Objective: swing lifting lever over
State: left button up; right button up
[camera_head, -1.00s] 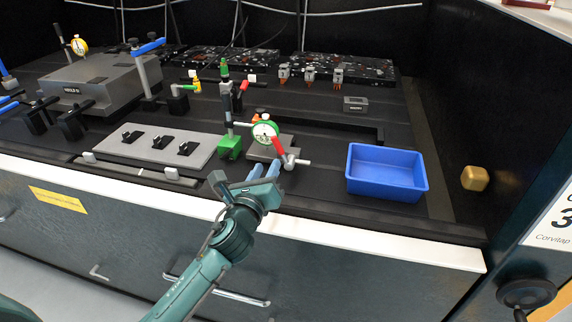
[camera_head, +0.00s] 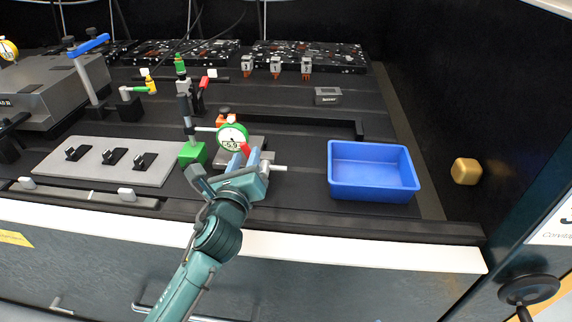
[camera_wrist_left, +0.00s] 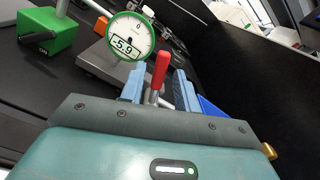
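A lever with a red handle (camera_head: 246,149) stands beside a green-rimmed dial gauge (camera_head: 232,137). Its red handle (camera_wrist_left: 160,68) and metal shaft are clearer in the left wrist view, where it stands between my fingers. My left gripper (camera_head: 257,164) is at the lever, at the front of the bench. In the left wrist view its two blue fingers (camera_wrist_left: 160,88) are apart, one on each side of the lever. I cannot tell whether either touches it. The dial gauge (camera_wrist_left: 130,40) reads about -5.9. The lever's foot is hidden by the gripper. My right gripper is not in view.
The gauge hangs from a stand with a green base (camera_head: 193,154). A blue bin (camera_head: 372,194) stands to the right, with bare bench between. A grey plate (camera_head: 65,172) with several black clips lies to the left. The bench's white front edge (camera_head: 380,250) runs below.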

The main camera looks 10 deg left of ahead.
pick_arm(q)
jog(key=shift+w+f, duration=0.1)
jog(key=shift+w, duration=0.2)
jog(key=shift+w+a, duration=0.1)
jog(key=shift+w, duration=0.15)
jog(key=shift+s+r, duration=0.2)
jog(key=shift+w+f+p, duration=0.15)
jog(key=shift+w+p, duration=0.15)
grip_shut()
